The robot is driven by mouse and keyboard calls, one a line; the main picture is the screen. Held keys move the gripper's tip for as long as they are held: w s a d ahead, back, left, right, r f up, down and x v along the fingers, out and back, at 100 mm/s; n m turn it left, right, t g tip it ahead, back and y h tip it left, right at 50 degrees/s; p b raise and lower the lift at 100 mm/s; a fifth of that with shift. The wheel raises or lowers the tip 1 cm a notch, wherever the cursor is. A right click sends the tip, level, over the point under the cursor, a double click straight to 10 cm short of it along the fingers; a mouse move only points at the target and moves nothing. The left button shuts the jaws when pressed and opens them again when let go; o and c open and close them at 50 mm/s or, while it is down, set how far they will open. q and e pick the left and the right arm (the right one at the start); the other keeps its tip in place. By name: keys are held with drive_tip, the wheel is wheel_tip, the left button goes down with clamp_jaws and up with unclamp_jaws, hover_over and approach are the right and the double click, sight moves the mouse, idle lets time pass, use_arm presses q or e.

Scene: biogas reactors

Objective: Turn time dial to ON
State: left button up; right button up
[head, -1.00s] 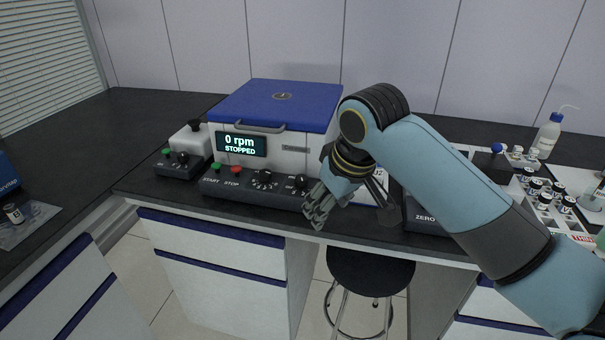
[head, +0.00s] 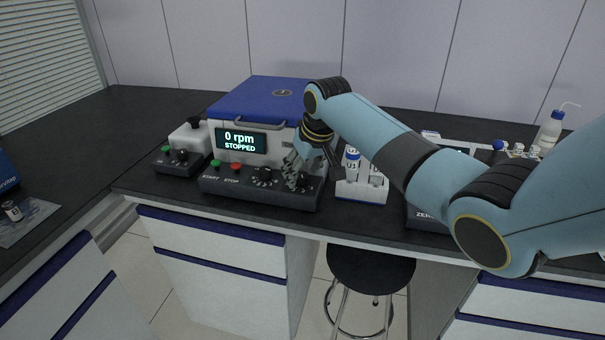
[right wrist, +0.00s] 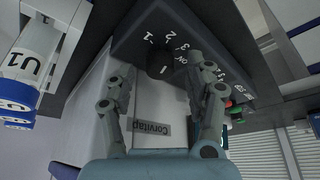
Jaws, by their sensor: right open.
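The time dial (right wrist: 160,66) is a dark round knob with a pale mark, ringed by numbers and an ON label, on the dark front panel of the centrifuge (head: 262,190). In the head view my right gripper hides much of the dial. My right gripper (head: 294,180) is open in front of the panel. In the right wrist view the open fingers (right wrist: 160,75) stand on either side of the dial; I cannot tell whether they touch it. The display (head: 240,141) reads "0 rpm STOPPED". My left gripper does not show.
Left of the time dial are another dial (head: 262,177), a red stop button (head: 236,167) and a green start button (head: 215,163). A rack (head: 362,194) with capped tubes stands close right of the centrifuge. A small device (head: 183,160) stands at its left.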

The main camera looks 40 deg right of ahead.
drive_tip(key=shift+w+f, duration=0.15)
drive_tip(key=shift+f, duration=0.3)
drive_tip(key=shift+c, duration=0.4)
